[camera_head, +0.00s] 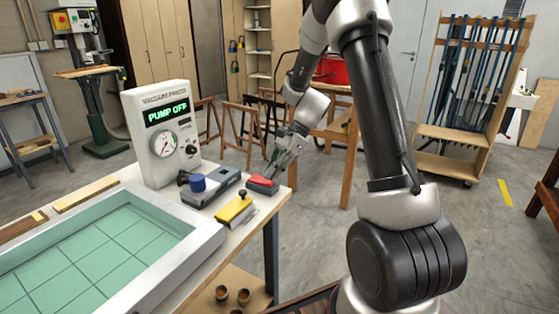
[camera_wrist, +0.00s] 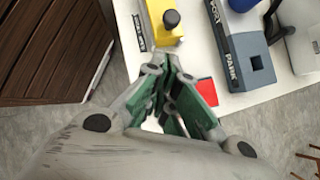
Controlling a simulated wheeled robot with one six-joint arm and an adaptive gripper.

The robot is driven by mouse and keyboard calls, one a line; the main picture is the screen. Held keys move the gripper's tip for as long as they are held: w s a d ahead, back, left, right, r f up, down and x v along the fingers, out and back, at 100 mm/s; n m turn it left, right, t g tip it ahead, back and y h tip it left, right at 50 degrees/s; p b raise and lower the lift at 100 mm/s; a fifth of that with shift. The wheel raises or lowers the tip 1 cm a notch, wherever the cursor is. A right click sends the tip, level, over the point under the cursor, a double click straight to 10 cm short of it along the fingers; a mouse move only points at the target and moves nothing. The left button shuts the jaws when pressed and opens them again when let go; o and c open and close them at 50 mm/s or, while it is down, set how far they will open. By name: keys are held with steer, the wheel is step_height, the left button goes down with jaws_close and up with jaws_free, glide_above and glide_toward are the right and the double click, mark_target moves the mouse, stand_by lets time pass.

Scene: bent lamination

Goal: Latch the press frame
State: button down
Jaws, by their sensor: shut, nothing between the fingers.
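The press frame (camera_head: 206,238) is a pale rectangular rim around a green gridded bed at the lower left of the head view. No latch can be made out for certain on its visible part. My gripper (camera_head: 272,172) is at the table's right corner, pointing down, its fingers closed and empty. It is close to a small dark block with a red top (camera_head: 263,184); I cannot tell whether they touch. In the wrist view, my gripper (camera_wrist: 175,72) has the red piece (camera_wrist: 207,91) beside its fingers, partly hidden by them.
A yellow block with a black knob (camera_head: 236,210) and a grey block with a blue cylinder (camera_head: 198,184) sit between frame and gripper. The grey block (camera_wrist: 238,62) reads "PORT" and "PARK". A vacuum press console (camera_head: 163,140) reads "PUMP OFF". Wooden strips (camera_head: 86,193) lie behind the frame.

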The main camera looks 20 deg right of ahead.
mark_target(241, 204)
steer(key=a, duration=0.1)
steer(key=a+f, duration=0.2)
steer(key=shift+s+a, duration=0.3)
steer(key=shift+a, duration=0.1)
steer(key=shift+s+a+f, duration=0.1)
steer(key=shift+a+f, duration=0.1)
steer(key=shift+a, duration=0.5)
steer(key=s+a, duration=0.2)
steer(key=a, duration=0.1)
steer(key=shift+s+a, duration=0.2)
steer(key=shift+s, duration=0.05)
steer(key=d, duration=0.1)
steer(key=d+r, duration=0.1)
steer(key=d, duration=0.1)
steer(key=w+d, duration=0.1)
steer(key=shift+d+r, duration=0.3)
steer(key=shift+d, duration=0.1)
steer(key=v, duration=0.8)
steer(key=shift+d+r, duration=0.2)
steer(key=shift+r, duration=0.15)
